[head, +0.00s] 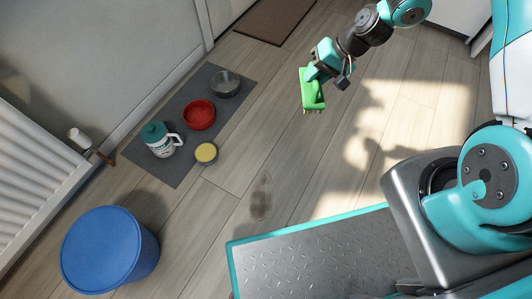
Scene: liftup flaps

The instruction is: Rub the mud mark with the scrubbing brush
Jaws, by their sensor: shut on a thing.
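The scrubbing brush (312,92) has a green body with bristles at its lower end. My gripper (318,73) is shut on it and holds it in the upper middle of the head view. The fingertips are small and partly hidden by the brush and the gripper body. The mud mark (261,197) is a brown smear on the wooden floor, in the lower middle. The brush is apart from the mark, up and to the right of it in the picture.
A grey mat (177,173) carries a red bowl (199,115), a metal bowl (225,84), a teal-lidded jug (160,140) and a yellow-topped tin (206,153). A blue bin (108,249) stands lower left, near a radiator (32,170). Floor between brush and mark is clear.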

